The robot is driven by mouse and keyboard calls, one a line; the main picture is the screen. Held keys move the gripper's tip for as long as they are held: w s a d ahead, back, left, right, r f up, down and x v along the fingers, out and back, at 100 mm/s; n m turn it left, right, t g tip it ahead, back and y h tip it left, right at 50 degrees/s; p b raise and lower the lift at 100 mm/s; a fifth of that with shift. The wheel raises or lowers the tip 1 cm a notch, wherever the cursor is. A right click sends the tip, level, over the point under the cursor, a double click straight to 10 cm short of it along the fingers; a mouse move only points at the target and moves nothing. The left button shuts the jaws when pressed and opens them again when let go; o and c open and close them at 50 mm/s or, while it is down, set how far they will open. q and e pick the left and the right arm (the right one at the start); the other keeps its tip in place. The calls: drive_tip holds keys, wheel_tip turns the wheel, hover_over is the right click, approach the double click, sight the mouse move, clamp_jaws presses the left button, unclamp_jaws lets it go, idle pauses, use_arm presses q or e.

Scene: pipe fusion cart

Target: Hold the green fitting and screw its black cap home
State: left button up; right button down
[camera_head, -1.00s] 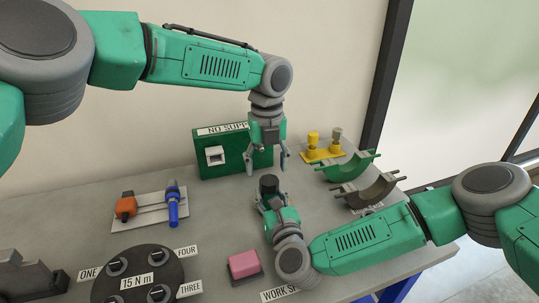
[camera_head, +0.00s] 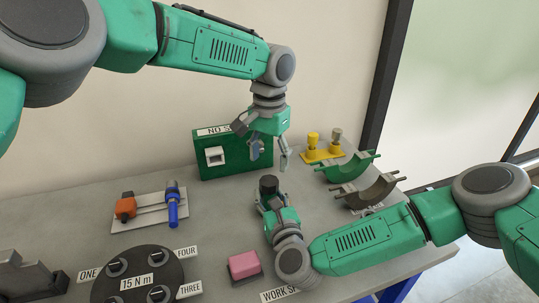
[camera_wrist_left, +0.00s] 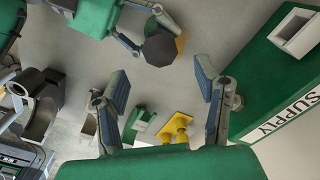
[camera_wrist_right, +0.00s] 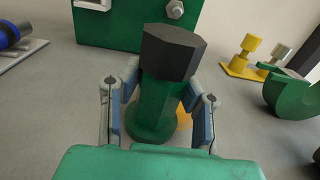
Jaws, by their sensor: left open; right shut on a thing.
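The green fitting (camera_wrist_right: 152,108) stands upright in the right wrist view, with its faceted black cap (camera_wrist_right: 172,52) on top. How far the cap is screwed down cannot be told. My right gripper (camera_head: 271,200) is shut on the fitting's body below the cap. The cap also shows in the head view (camera_head: 268,184) and in the left wrist view (camera_wrist_left: 160,48). My left gripper (camera_head: 269,156) is open and empty, pointing down above and slightly behind the cap, apart from it. In the left wrist view its spread fingers (camera_wrist_left: 163,82) have the cap beyond them.
A green supply box (camera_head: 228,165) stands behind the fitting. Yellow fittings (camera_head: 322,155) and green and grey half-round cradles (camera_head: 348,170) are to the right. A tool tray (camera_head: 150,222), a round dial plate (camera_head: 135,285) and a pink block (camera_head: 243,265) lie left and in front.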

sight(269, 180)
use_arm(q)
drive_tip(key=n, duration=0.5)
drive_tip(key=shift+r+n, duration=0.25)
drive_tip(key=shift+n, duration=0.05)
drive_tip(key=shift+w+f, duration=0.1)
drive_tip(key=shift+f, duration=3.95)
